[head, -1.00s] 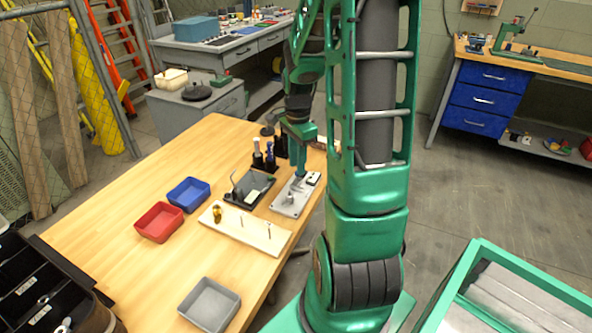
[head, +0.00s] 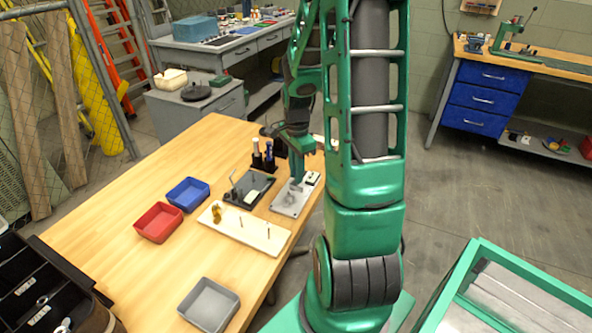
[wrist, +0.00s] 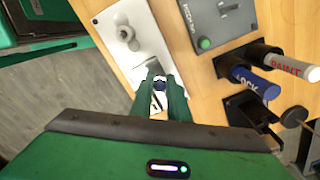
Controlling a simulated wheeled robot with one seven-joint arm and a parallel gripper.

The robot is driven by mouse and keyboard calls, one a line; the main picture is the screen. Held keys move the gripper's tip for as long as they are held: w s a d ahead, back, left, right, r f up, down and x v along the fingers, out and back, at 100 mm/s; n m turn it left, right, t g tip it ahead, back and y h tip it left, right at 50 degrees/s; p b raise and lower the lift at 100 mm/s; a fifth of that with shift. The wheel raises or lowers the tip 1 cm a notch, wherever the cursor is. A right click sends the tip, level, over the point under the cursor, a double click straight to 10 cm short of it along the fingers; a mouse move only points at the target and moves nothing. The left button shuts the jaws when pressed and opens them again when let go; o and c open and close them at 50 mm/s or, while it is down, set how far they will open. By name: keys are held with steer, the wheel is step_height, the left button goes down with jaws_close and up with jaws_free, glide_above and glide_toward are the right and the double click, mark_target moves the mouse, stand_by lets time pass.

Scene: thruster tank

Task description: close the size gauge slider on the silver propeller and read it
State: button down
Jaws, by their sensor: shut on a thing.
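The size gauge (head: 286,204) is a light grey plate at the right edge of the wooden table. It also shows in the wrist view (wrist: 105,20). The silver propeller (wrist: 127,37) lies on its plate, a short way from my fingers. My gripper (wrist: 159,84) points down over the gauge, its fingers shut around a small dark piece that looks like the slider's knob (wrist: 159,85). In the head view my gripper (head: 297,184) is at the gauge's far half. The fingers hide most of the slider, and I cannot make out a reading.
A dark grey station (head: 262,181) with a green button stands beside the gauge. Marker pens (wrist: 253,82) stand in black holders close by. A white peg board (head: 235,236) with a gold propeller (head: 216,213), red (head: 158,238), blue (head: 205,182) and grey trays (head: 193,325) occupy the table.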

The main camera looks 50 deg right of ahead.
mark_target(292, 183)
steer(key=shift+a+r, duration=0.1)
steer(key=shift+a, duration=0.9)
steer(key=shift+w, duration=0.1)
steer(key=c, duration=1.9)
jaws_free()
steer(key=shift+d, duration=0.1)
step_height(292, 183, up, 11)
